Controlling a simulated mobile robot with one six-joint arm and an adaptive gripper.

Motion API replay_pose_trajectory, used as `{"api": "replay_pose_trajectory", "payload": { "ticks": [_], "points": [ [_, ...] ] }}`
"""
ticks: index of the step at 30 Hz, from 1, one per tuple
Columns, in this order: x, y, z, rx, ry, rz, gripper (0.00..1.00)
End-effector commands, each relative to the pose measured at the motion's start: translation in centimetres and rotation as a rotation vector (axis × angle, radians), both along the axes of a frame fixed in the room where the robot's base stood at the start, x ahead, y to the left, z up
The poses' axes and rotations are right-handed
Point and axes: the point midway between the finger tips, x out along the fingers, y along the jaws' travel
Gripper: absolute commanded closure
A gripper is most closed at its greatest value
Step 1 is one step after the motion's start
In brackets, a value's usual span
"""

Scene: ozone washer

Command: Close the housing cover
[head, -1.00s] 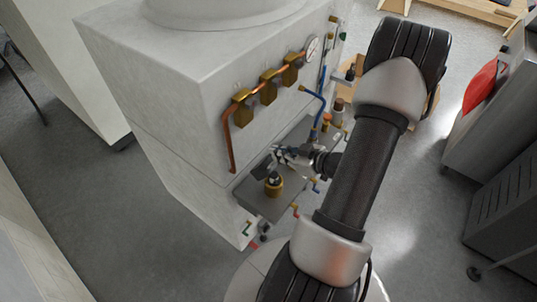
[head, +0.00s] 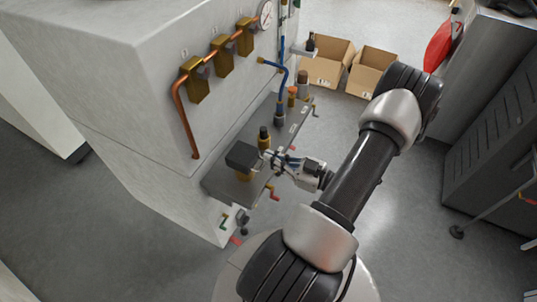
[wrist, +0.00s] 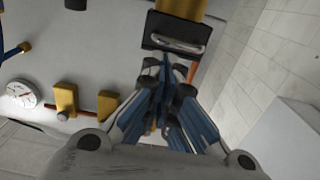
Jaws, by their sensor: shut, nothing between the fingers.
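The housing cover, a dark grey block (head: 242,156), is at the front left of the grey shelf on the washer. A brass housing (head: 244,176) shows just below it, and I cannot tell whether the cover is fully seated. In the wrist view a dark cover face with a metal handle (wrist: 175,42) lies against a brass body (wrist: 187,7). My gripper (head: 264,159) is shut and empty, close to the right side of the cover. In the wrist view my fingertips (wrist: 163,62) are just below the handle; contact is unclear.
A brass fitting with a dark top (head: 264,138) stands just behind the cover. More fittings (head: 281,110) line the shelf (head: 222,190). The washer wall carries brass valves (head: 222,55) and a gauge (head: 265,15). Cardboard boxes (head: 325,65) stand on the floor behind.

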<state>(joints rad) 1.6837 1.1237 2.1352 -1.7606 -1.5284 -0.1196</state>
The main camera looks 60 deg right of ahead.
Motion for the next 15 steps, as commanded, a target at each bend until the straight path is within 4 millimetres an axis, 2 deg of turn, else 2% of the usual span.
{"api": "replay_pose_trajectory", "payload": {
  "ticks": [6,15],
  "points": [
    [-0.4,-0.1,-1.4,0.0,0.0,-0.002,1.0],
    [-0.6,-0.1,-1.9,0.0,0.001,-0.001,1.0]
  ]
}}
